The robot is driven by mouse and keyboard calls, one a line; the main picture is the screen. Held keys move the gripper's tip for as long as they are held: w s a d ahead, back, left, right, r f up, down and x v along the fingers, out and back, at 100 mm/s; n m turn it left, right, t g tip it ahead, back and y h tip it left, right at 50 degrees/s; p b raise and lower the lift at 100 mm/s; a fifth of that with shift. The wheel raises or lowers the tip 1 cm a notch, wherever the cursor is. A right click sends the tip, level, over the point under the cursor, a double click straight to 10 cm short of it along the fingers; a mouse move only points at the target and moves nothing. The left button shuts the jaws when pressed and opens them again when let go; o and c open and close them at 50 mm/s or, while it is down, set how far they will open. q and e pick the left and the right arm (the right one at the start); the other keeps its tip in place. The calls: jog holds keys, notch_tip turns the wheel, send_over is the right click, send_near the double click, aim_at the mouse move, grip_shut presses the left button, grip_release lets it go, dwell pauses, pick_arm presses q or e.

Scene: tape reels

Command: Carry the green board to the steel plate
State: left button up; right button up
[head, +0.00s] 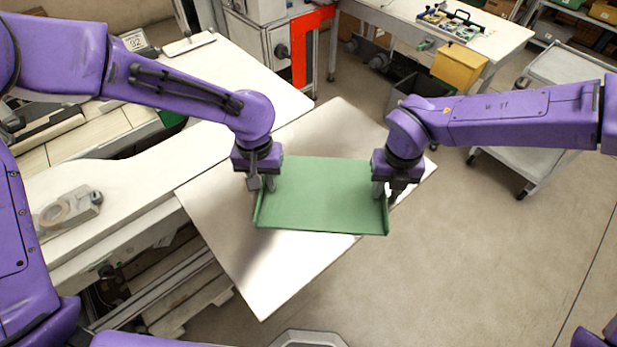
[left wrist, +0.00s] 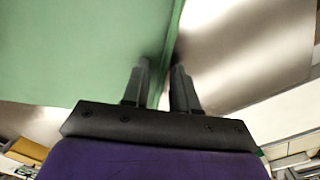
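The green board (head: 318,196) is a flat rectangle with raised edges at its left and right sides. In the head view it is over the pale steel plate (head: 290,270); I cannot tell whether it touches the plate or hangs just above it. My left gripper (head: 262,184) is at the board's left edge. In the left wrist view the gripper (left wrist: 162,88) has one finger on each side of the green edge (left wrist: 90,50), with the edge between them. My right gripper (head: 382,190) is at the board's right edge, its fingertips partly hidden by the hand.
A white worktop (head: 140,185) with a tape dispenser (head: 70,212) lies to the left. A grey cart (head: 535,125) stands at the right, and a yellow box (head: 460,67) hangs at a back table. Open floor lies at the lower right.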

jog(key=shift+f, duration=0.1)
pick_arm(q)
notch_tip(320, 180, up, 8)
jog(key=shift+s, duration=0.1)
pick_arm(e)
jog(key=shift+w, duration=0.1)
notch_tip(320, 180, up, 12)
dwell(0.4)
pick_arm(q)
jog(key=shift+a, duration=0.1)
pick_arm(e)
jog(key=shift+a, duration=0.15)
